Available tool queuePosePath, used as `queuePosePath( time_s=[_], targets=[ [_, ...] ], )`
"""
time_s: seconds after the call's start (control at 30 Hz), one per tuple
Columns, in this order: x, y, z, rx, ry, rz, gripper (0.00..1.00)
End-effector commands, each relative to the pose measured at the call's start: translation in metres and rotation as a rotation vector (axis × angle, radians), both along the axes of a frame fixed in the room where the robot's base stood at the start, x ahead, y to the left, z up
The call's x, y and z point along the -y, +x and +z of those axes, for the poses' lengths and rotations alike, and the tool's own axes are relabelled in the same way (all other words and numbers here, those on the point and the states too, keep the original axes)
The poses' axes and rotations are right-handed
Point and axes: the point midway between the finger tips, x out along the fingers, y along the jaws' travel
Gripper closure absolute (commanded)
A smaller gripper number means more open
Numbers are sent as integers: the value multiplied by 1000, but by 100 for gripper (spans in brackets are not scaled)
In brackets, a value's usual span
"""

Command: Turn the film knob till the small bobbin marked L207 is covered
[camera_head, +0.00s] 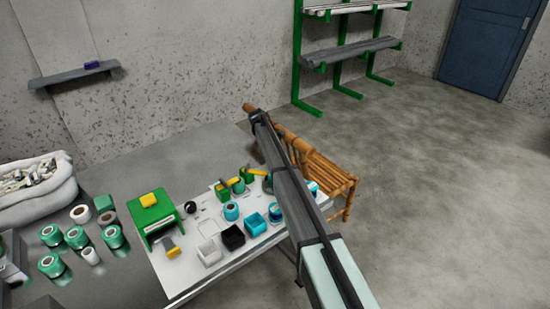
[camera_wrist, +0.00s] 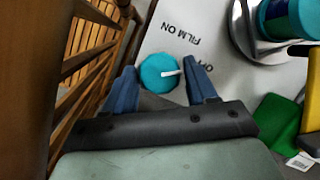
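The film knob (camera_wrist: 157,73) is a round teal knob with a white pointer, seen in the wrist view. The pointer points right, toward the printed word OFF; FILM ON is printed above it, upside down in this view. My gripper (camera_wrist: 160,72) is open, with one blue fingertip on each side of the knob; I cannot tell how far above it they are. A teal bobbin (camera_wrist: 292,16) sits on a round metal plate at the upper right. No L207 marking is readable on any bobbin. In the head view my arm hides the gripper and knob.
A wooden chair (camera_head: 318,165) stands close to the arm; its slats fill the left of the wrist view. The white board (camera_head: 188,254) holds a green stand (camera_head: 152,215), a black bin (camera_head: 232,238) and teal containers. Several green spools stand on the grey table (camera_head: 130,290).

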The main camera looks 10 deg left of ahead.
Motion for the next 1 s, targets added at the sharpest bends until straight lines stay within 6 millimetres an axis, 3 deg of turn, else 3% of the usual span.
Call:
queuePosePath(
  time_s=[0.17, 0.53, 1.0],
  targets=[
    [0, 0, 0, 0, -1, 0, 28],
    [-3, 1, 8, 0, -2, 0, 28],
    [-35, 8, 86, 0, -1, 1, 28]
  ],
)
